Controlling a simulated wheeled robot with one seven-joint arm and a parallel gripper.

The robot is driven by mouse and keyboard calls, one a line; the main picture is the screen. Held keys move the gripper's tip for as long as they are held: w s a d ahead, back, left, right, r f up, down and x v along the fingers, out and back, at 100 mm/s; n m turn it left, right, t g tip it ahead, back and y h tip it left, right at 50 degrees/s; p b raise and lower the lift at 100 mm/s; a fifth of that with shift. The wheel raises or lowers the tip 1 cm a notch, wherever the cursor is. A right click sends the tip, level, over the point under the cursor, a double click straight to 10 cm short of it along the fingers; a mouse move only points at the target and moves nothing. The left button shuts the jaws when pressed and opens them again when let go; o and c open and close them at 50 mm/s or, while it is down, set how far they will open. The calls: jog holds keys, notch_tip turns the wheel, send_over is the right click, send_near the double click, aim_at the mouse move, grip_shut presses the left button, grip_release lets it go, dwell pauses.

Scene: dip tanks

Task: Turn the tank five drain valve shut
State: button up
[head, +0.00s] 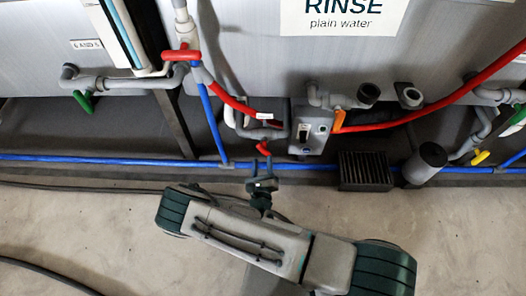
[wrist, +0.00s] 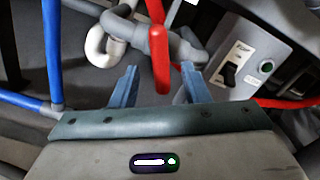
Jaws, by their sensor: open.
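A red valve handle (head: 263,148) hangs below a grey pipe fitting under the RINSE tank. In the wrist view the red handle (wrist: 159,45) runs down from the top, its lower end between the fingers. My gripper (head: 262,182) is open just below the handle. In the wrist view my gripper (wrist: 160,92) has one blue-grey finger on each side of the handle's end, with gaps on both sides. A small white tag (head: 265,116) sits by this valve, its text too small to read. I cannot tell from the pictures which handle is tank five's drain.
Other handles are green (head: 84,101), orange (head: 338,120) and yellow (head: 481,157). A grey switch box (head: 311,130) stands right of the gripper. A blue pipe (head: 100,160) runs along the wall base. A black finned block (head: 365,170) sits low right. The floor in front is mostly clear.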

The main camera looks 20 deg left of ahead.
aim_at(263, 152)
jog(key=b+x, duration=0.1)
jog(key=x, duration=0.5)
jog(key=shift+w, duration=0.1)
grip_shut()
jog(key=shift+r, duration=0.1)
